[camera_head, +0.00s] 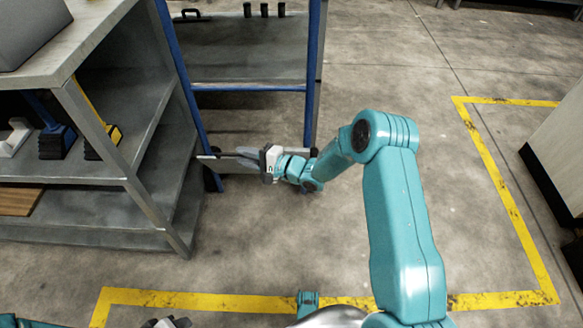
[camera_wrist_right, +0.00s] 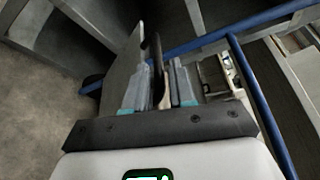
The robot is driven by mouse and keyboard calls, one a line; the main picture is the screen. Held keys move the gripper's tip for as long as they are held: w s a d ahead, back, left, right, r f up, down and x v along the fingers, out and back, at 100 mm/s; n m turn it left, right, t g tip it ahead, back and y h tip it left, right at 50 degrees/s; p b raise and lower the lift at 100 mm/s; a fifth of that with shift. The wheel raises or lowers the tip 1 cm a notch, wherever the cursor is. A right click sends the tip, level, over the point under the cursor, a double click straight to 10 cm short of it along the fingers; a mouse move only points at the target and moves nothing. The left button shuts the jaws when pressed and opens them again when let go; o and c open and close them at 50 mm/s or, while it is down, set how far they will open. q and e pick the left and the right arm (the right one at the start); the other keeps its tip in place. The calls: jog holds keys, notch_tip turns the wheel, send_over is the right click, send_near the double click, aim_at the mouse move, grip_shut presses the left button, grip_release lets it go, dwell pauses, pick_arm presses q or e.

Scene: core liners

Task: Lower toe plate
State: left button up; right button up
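A blue-framed truck (camera_head: 313,75) stands upright beside the shelving. A thin pale grey plate (camera_head: 208,157), seen almost edge-on low on its frame, looks like the toe plate. In the right wrist view the plate (camera_wrist_right: 120,66) lies just left of my fingers. My right gripper (camera_head: 238,159) reaches in from the right at the plate's height. Its fingers (camera_wrist_right: 160,80) are close together, with a dark, tan-edged strip between them; whether they press on it is unclear. My left gripper (camera_head: 165,322) shows only partly at the bottom edge.
Metal shelving (camera_head: 160,205) stands close on the left, holding blue and yellow tools. Several black cylinders (camera_head: 264,10) are at the top. A pale cabinet (camera_head: 560,150) is at the right. Yellow lines (camera_head: 200,301) mark the concrete floor, which is clear in the middle.

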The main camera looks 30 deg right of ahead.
jog(key=f+p+v, duration=0.1)
jog(key=p+v, duration=0.3)
jog(key=v, duration=1.2)
dwell(0.6)
jog(key=shift+s, duration=0.1)
dwell(0.5)
